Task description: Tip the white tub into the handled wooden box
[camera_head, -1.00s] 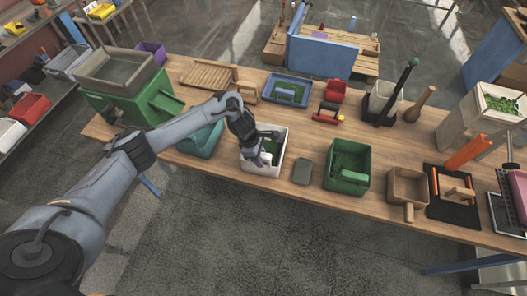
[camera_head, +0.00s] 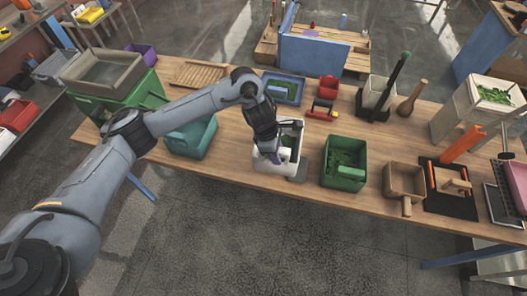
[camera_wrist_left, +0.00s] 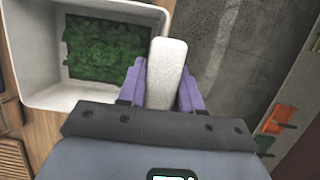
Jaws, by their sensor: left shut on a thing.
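The white tub (camera_head: 270,167) is near the front middle of the table in the head view, holding green bits. My left gripper (camera_head: 276,156) is shut on its light handle. In the left wrist view the purple fingers (camera_wrist_left: 162,72) clasp both sides of the handle, beside the tub (camera_wrist_left: 28,78), and the green contents lie inside. The tub looks roughly upright; the head view does not clearly show how far it is off the table. The handled wooden box (camera_head: 405,183) stands to the right, past a green bin, its handle pointing to the front edge. My right gripper is not in view.
The green bin (camera_head: 344,178) stands between tub and wooden box. A flat grey-green piece (camera_head: 303,170) lies beside the tub, partly covered by it. A teal bin (camera_head: 190,145) is left, and a black tray with orange parts (camera_head: 449,197) is right of the box.

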